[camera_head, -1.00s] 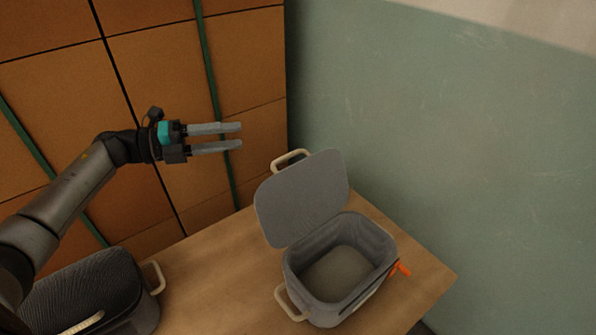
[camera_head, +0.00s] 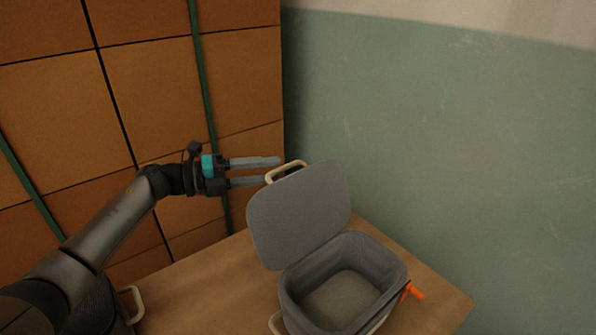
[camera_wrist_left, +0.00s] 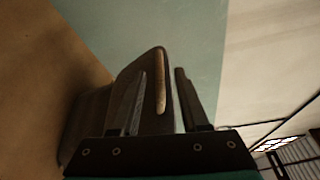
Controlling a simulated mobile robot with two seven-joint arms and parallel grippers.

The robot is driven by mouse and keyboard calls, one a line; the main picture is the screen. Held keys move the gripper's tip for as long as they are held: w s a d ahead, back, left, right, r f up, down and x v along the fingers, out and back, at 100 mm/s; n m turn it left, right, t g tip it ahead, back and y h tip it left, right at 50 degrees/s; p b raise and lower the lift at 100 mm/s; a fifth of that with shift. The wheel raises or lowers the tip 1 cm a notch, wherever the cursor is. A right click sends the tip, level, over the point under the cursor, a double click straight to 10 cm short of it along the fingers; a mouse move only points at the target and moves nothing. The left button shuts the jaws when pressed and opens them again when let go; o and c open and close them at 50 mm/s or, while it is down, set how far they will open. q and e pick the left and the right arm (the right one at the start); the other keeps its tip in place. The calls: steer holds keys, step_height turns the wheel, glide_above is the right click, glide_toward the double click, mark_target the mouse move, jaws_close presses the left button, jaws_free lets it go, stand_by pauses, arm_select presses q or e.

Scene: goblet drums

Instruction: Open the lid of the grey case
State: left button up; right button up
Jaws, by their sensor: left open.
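The grey case (camera_head: 393,269) stands on the table with its lid (camera_head: 298,215) raised and leaning back to the left, so the empty inside shows. A beige handle (camera_head: 287,171) is on the lid's upper edge. My left gripper (camera_head: 272,171) is open, with its fingers pointing right at the lid's handle. In the left wrist view, the handle (camera_wrist_left: 160,88) appears between the two open fingers (camera_wrist_left: 161,73), with the lid behind. I cannot tell whether the fingers touch it. My right gripper is not in view.
An orange part (camera_head: 414,292) sticks out at the case's right side. A second, dark case with a beige handle (camera_head: 133,304) is at the lower left, partly hidden by my arm. The wooden table (camera_head: 210,283) is bare between the cases. A green wall (camera_head: 430,130) stands behind.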

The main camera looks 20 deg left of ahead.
arm_select(q)
steer(key=b+x, duration=0.1)
steer(key=x, duration=0.6)
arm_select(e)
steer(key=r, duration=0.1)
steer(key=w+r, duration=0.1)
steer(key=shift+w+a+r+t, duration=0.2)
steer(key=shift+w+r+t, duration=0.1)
arm_select(q)
steer(key=shift+c, duration=0.4)
steer(key=shift+f, duration=0.1)
steer(key=c, duration=0.6)
jaws_close()
